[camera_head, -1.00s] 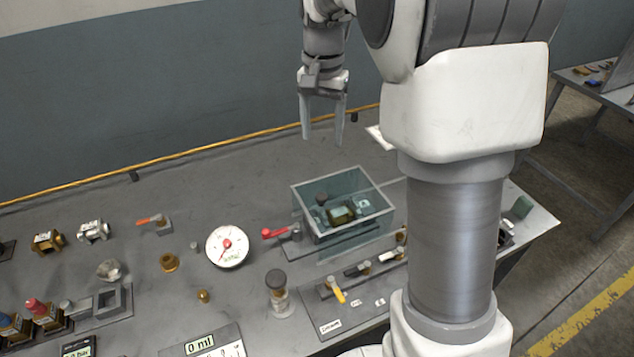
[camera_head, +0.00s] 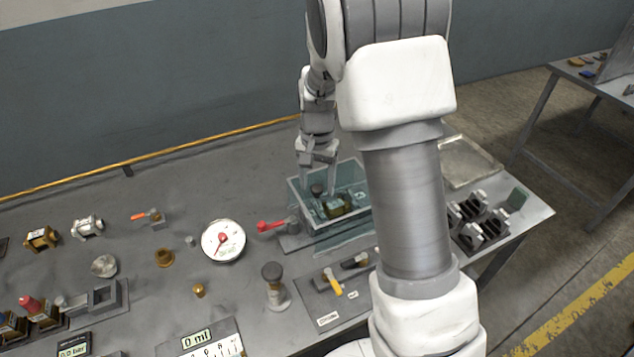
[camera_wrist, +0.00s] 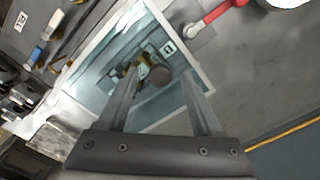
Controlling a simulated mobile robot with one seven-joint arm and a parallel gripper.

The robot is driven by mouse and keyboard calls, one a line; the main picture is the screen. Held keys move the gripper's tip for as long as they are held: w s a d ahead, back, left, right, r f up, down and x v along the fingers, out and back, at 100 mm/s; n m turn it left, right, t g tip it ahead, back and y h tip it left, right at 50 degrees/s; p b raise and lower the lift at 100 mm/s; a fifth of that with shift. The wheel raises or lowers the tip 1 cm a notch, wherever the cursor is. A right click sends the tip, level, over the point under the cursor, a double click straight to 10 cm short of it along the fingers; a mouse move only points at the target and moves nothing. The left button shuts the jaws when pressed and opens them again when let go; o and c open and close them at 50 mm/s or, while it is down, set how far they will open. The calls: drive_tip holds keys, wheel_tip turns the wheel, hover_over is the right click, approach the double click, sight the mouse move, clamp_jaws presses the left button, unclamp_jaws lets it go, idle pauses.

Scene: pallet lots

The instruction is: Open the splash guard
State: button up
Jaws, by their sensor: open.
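The splash guard (camera_head: 297,199) is a clear, bluish box with pale edges on the bench. It stands around a brass-coloured fitting (camera_head: 340,207) and a dark round knob (camera_head: 316,189). In the wrist view the guard (camera_wrist: 98,52) shows from above, with the knob (camera_wrist: 161,75) seen between my fingers. My gripper (camera_head: 318,190) is open and empty, pointing down over the guard's back part. In the wrist view the fingertips (camera_wrist: 160,82) overlap the guard; I cannot tell whether they touch it. My arm hides the guard's right side in the head view.
A red-handled valve (camera_head: 272,226) stands just left of the guard, with a round gauge (camera_head: 223,240) further left. A yellow-handled switch panel (camera_head: 332,284) lies in front. Black clamps (camera_head: 480,218) and a clear tray (camera_head: 468,162) are at the right. The bench's back left is clear.

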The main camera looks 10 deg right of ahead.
drive_tip(key=shift+f, duration=0.1)
clamp_jaws()
idle(0.3)
idle(1.1)
